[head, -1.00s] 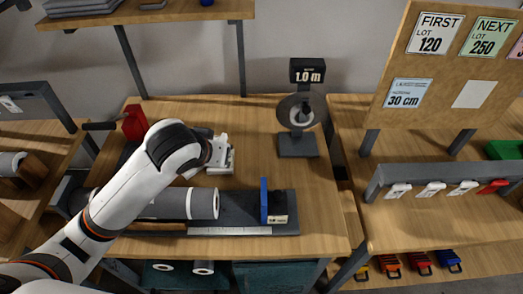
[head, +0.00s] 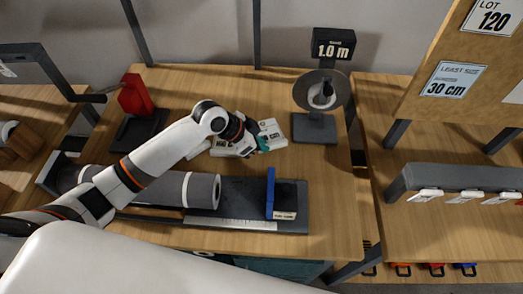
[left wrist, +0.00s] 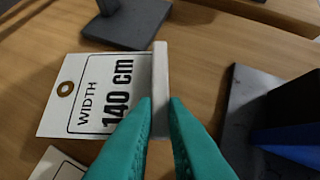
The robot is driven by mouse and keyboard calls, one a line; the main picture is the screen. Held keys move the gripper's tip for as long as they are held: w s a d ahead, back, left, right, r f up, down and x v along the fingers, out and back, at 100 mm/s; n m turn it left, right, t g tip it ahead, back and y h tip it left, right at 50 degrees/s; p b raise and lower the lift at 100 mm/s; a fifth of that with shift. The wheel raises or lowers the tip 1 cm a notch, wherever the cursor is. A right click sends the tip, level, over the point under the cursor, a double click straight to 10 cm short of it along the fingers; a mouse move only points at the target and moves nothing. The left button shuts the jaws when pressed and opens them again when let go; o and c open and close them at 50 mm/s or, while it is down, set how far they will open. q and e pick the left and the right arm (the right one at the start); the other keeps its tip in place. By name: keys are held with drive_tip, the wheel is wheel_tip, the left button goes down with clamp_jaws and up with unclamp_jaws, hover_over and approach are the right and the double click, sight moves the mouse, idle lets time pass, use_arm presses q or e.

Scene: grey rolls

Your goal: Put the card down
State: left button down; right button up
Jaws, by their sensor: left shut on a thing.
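The white card (head: 273,131) reads "WIDTH 140 cm" and has a brass-ringed hole, as the left wrist view (left wrist: 88,98) shows. My left gripper (head: 263,143) has teal fingers shut on the card's pale raised edge strip, also seen in the left wrist view (left wrist: 160,103). The card lies roughly flat, close over the wooden table (head: 222,90); I cannot tell whether it touches. Part of another white card (left wrist: 58,166) shows at the lower left of the left wrist view. My right gripper is not in view.
A stand with a reel and "1.0 m" sign (head: 334,48) is behind the card. In front are a dark ruler bed with a blue upright (head: 270,192) and a grey roll (head: 203,190). A red device (head: 132,95) stands left. Bare wood lies behind the card.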

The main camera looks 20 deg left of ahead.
use_arm(q)
drive_tip(key=shift+f, duration=0.7)
wheel_tip(320, 180, down, 3)
drive_tip(key=shift+f, duration=0.1)
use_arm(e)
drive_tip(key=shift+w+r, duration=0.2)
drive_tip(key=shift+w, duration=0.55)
use_arm(q)
drive_tip(key=shift+f, duration=0.15)
drive_tip(key=c, duration=1.6)
unclamp_jaws()
drive_tip(key=shift+c, duration=0.2)
drive_tip(key=shift+o, duration=0.9)
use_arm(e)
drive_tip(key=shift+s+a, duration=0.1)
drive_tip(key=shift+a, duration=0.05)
